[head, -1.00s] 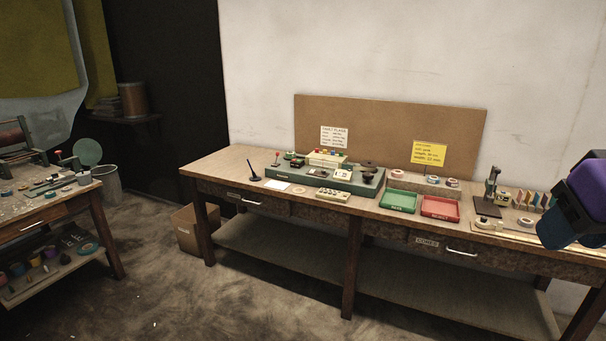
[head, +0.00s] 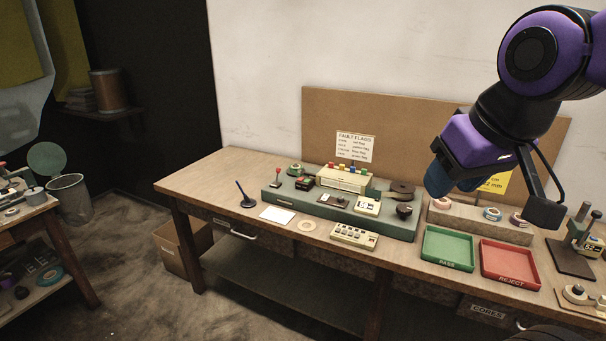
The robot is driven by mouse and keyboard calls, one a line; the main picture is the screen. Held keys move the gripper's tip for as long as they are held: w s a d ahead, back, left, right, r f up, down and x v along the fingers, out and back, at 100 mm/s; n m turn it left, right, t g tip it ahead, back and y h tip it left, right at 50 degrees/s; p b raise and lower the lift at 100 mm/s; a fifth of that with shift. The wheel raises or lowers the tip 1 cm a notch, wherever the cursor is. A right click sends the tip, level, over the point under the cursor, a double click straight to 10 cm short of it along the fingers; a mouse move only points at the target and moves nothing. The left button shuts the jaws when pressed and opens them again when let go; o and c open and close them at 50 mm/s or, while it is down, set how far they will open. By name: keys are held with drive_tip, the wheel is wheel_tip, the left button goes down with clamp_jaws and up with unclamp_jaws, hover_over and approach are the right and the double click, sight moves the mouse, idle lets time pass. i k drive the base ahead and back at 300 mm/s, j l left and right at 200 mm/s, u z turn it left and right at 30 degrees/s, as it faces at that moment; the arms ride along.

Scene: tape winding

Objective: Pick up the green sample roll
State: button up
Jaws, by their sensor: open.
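A small green roll (head: 295,169) sits at the back left end of the green machine base (head: 340,210) on the bench; I take it to be the green sample roll. My gripper (head: 492,194) is at the upper right, raised above the bench near the trays, with its jaws apart and nothing visible between them. It is well to the right of the green roll and not touching it. My gripper hides part of a yellow note on the board behind.
A dark stamp-like tool (head: 246,197), white card (head: 278,214) and pale ring (head: 307,225) lie in front of the machine. A keypad box (head: 354,236), green PASS tray (head: 447,249) and red REJECT tray (head: 511,263) stand rightward. The bench's left end (head: 205,184) is clear.

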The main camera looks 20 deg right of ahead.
sight(300, 168)
drive_tip(key=i+l, duration=0.1)
drive_tip(key=z, duration=0.2)
drive_tip(key=i+j+z, duration=0.5)
drive_tip(key=j+z, duration=0.15)
drive_tip(key=z, duration=0.2)
drive_tip(key=i+j, duration=0.15)
drive_tip(key=j, duration=0.25)
drive_tip(key=i+j+z, duration=0.1)
drive_tip(key=j, duration=0.35)
drive_tip(key=i+j, duration=0.25)
drive_tip(key=j, duration=0.2)
drive_tip(key=i+j+z, duration=0.1)
drive_tip(key=j, duration=0.3)
drive_tip(key=i+j, duration=0.2)
drive_tip(key=j, duration=0.25)
drive_tip(key=i+j+z, duration=0.15)
drive_tip(key=j, duration=0.3)
drive_tip(key=i+j, duration=0.1)
drive_tip(key=j, duration=0.35)
